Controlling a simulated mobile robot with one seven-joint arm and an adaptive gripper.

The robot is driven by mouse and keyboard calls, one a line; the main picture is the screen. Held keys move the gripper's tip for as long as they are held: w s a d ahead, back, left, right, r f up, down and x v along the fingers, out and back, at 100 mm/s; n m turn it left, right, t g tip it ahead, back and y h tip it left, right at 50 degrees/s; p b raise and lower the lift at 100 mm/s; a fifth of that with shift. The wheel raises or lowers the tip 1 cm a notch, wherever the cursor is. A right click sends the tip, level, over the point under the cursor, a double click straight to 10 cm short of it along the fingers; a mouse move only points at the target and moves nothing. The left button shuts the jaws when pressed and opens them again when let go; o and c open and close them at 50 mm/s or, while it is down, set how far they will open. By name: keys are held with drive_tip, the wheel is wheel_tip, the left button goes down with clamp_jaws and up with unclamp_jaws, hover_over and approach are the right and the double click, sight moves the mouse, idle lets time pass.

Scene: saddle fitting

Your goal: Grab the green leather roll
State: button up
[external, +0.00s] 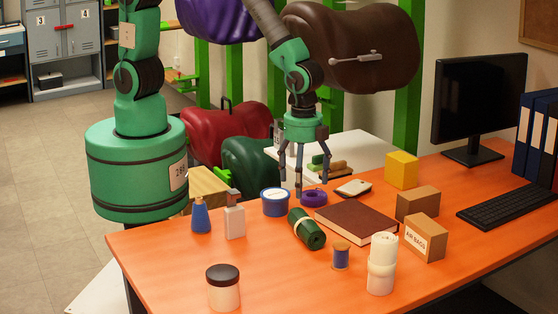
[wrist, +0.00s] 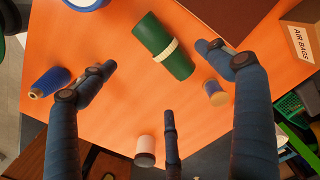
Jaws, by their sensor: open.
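The green leather roll (external: 306,229) lies on its side on the orange desk, with a pale band around its middle. It also shows in the wrist view (wrist: 163,46), upper centre, lying between and beyond two of my fingers. My gripper (external: 302,180) is open and empty above the desk, in the external view behind and above the roll. In the wrist view its three fingers (wrist: 163,90) are spread apart, and none visibly touches the roll.
A white roll (external: 381,265), a jar (external: 223,288) and an AIR BAGS box (external: 422,238) stand farther off. Bare desk lies in front of the roll.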

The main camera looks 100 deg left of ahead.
sight(301, 219)
drive_tip(key=shift+f, duration=0.1)
drive_tip(key=shift+f+b, duration=0.85)
drive_tip(key=shift+f, duration=3.35)
drive_tip(key=shift+s+f+b, duration=0.1)
drive_tip(key=shift+f+b, duration=0.7)
drive_tip(key=shift+f, duration=1.8)
drive_tip(key=shift+c, duration=0.3)
drive_tip(key=c, duration=1.3)
drive_tip(key=shift+r, duration=0.15)
wheel_tip(301, 219, up, 10)
drive_tip(key=shift+f+p, duration=0.1)
drive_tip(key=shift+p, duration=1.1)
